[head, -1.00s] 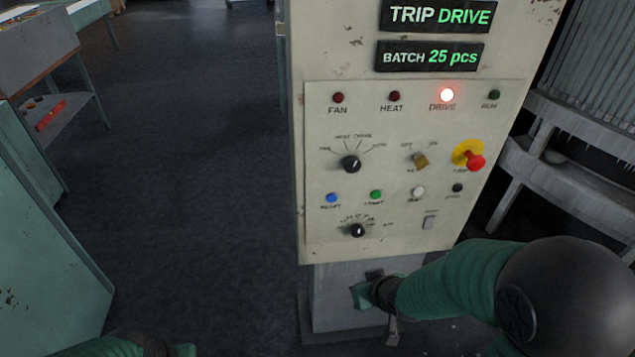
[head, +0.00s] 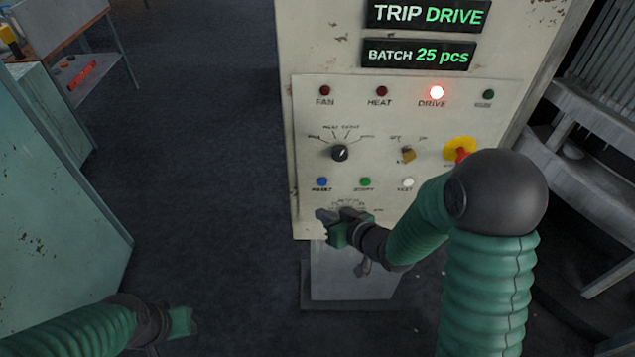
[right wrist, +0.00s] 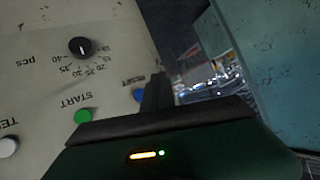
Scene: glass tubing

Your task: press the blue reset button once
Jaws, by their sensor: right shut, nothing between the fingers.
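The blue reset button (head: 321,182) is at the left of the button row on the cream control panel (head: 306,134). My right gripper (head: 323,216) is shut and empty, just below the reset button in the head view, in front of the panel's lower part. In the right wrist view the picture is upside down; the blue button (right wrist: 138,96) shows right beside the dark fingers (right wrist: 157,88), partly hidden. I see no contact with it. My left gripper (head: 184,322) is low at the left, far from the panel; its jaws are too small to read.
A green start button (head: 365,182) and a white test button (head: 408,182) sit to the right. A lower dial (right wrist: 80,47) is close to the gripper. The DRIVE lamp (head: 437,92) glows red. Open floor lies left.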

